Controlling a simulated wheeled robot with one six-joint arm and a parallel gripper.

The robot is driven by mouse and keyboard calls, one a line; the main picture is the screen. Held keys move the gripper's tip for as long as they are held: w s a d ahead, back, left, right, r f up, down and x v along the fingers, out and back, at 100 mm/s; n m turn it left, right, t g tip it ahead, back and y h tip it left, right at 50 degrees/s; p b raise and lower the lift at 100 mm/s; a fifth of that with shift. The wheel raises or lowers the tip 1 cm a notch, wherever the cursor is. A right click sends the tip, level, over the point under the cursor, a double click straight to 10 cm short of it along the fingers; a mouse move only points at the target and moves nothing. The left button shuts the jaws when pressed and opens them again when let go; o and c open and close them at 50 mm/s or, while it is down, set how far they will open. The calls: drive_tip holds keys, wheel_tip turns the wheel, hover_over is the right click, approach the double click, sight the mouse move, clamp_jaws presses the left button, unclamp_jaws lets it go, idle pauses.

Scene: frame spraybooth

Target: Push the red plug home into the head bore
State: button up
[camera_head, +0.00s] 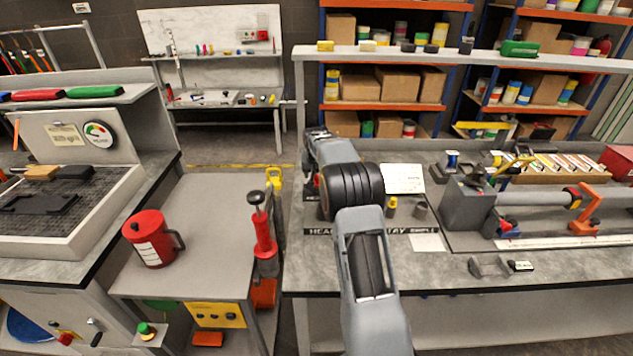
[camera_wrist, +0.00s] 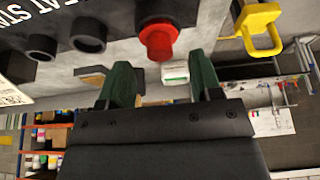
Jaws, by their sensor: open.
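The red plug (camera_wrist: 158,40) shows at the top middle of the wrist view, sticking out of a dark round boss on a dark block (camera_wrist: 115,14). How deep it sits I cannot tell. Two open dark bores, a nearer one (camera_wrist: 88,35) and a farther one (camera_wrist: 40,45), are to its left. My gripper (camera_wrist: 160,62) is open, its two green fingers apart below the plug in the picture, with nothing seen held between them. I cannot tell whether a finger touches the plug. In the head view my arm hides the gripper and most of the block.
A yellow loop (camera_wrist: 260,25) is right of the plug in the wrist view. In the head view, a pipe fixture (camera_head: 540,197) occupies the right bench. A cart with a red jug (camera_head: 150,240) and a red upright tool (camera_head: 263,235) stands left.

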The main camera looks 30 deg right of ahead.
sight(317, 182)
drive_tip(key=shift+x, duration=1.4)
drive_tip(key=c, duration=1)
